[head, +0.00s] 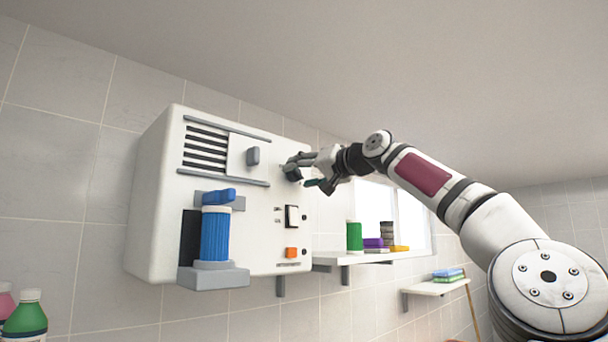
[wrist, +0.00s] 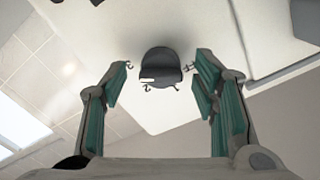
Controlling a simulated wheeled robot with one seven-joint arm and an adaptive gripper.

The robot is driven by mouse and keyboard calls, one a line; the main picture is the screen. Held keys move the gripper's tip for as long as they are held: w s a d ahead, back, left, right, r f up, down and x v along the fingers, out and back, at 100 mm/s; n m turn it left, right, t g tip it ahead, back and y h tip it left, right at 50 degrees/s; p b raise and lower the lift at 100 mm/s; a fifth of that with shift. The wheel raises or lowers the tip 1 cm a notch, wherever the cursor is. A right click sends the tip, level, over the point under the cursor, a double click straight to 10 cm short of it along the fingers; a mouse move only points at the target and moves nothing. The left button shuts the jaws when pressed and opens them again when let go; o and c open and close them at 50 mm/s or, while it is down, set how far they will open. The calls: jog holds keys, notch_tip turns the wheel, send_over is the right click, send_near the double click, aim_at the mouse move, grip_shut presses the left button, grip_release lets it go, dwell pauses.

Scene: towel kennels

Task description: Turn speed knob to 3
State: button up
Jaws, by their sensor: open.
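The speed knob (wrist: 160,66) is a dark, rounded knob with a pale mark on its face, on the white front of the wall-mounted machine (head: 165,215). Small dark marks sit around it; I cannot read which number it points to. My gripper (wrist: 161,82) is open, with one green-padded finger on each side of the knob and a visible gap to both. In the head view my gripper (head: 294,170) is at the machine's upper right front and partly hides the knob area.
The machine's front also has a vent panel with a grey handle (head: 252,156), a blue cylinder (head: 215,235) on a grey ledge, a white rocker switch (head: 292,215) and an orange button (head: 291,252). A shelf (head: 340,258) with containers stands right, below my arm.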

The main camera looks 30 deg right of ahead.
jog(key=shift+s, duration=0.1)
jog(key=s+d, duration=0.2)
jog(key=s, duration=0.9)
jog(key=shift+s+d, duration=0.15)
jog(key=shift+s, duration=0.15)
dwell(0.4)
jog(key=s+a+f+n+g, duration=0.2)
jog(key=s+a+f+g, duration=0.1)
jog(key=s+a+f, duration=0.55)
jog(key=s+a+f+n+g, duration=0.25)
jog(key=s+a+f, duration=0.25)
jog(key=a+f, duration=0.6)
jog(key=s+a+f+g+h, duration=0.1)
jog(key=s+f, duration=0.3)
jog(key=f, duration=0.5)
jog(key=s+a+f+g+h, duration=0.1)
jog(key=s+a+f+g, duration=0.1)
jog(key=f, duration=0.7)
jog(key=s+a+f+g+h, duration=0.1)
jog(key=s+f+g, duration=0.2)
jog(key=f, duration=0.7)
jog(key=s, duration=0.2)
jog(key=shift+s+a+g, duration=0.25)
jog(key=shift+s+g, duration=0.1)
jog(key=shift+s, duration=0.05)
